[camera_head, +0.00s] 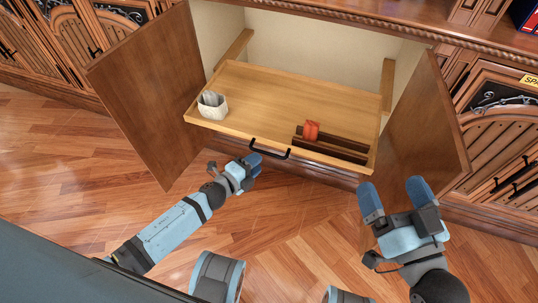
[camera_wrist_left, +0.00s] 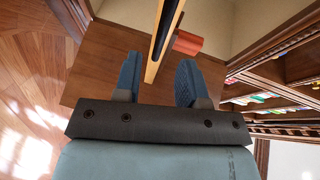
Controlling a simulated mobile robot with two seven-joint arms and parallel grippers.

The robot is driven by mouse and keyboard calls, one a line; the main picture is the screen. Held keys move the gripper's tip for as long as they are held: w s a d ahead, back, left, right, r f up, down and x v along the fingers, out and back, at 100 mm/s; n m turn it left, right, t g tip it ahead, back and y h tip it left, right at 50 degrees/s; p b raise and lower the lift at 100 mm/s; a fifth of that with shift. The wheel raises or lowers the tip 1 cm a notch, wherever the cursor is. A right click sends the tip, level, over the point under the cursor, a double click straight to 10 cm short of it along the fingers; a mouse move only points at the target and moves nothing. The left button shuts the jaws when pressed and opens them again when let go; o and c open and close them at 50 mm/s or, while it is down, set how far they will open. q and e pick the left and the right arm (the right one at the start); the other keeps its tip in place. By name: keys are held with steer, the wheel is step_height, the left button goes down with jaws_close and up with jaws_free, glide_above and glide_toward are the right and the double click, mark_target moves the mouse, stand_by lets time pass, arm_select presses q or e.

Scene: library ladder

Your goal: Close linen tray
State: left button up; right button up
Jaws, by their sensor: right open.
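The light wooden linen tray (camera_head: 255,100) is pulled out of an open cabinet in the head view. Its black bar handle (camera_head: 269,152) is on the front edge. My left gripper (camera_head: 250,163) is at the left end of the handle. In the left wrist view its two fingers (camera_wrist_left: 159,62) are apart. The black handle (camera_wrist_left: 168,30) and the tray's front edge (camera_wrist_left: 152,72) lie in line with the gap between them. I cannot tell whether a finger touches the handle. My right gripper (camera_head: 394,190) is open and empty, in front of the right cabinet door.
A whitish cup-like container (camera_head: 212,105) stands at the tray's left. A red object (camera_head: 311,130) and dark brown bars (camera_head: 335,143) are at its right front. The left door (camera_head: 150,90) and right door (camera_head: 425,125) stand open beside the tray. Wooden floor is clear below.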

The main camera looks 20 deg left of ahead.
mark_target(269, 153)
arm_select(q)
steer(key=b+x, duration=0.1)
steer(key=x, duration=0.5)
steer(key=shift+w+d+f, duration=0.1)
steer(key=shift+w, duration=0.15)
arm_select(e)
step_height(269, 153, down, 2)
steer(key=shift+f+g, duration=0.2)
steer(key=shift+g, duration=0.3)
arm_select(q)
jaws_close()
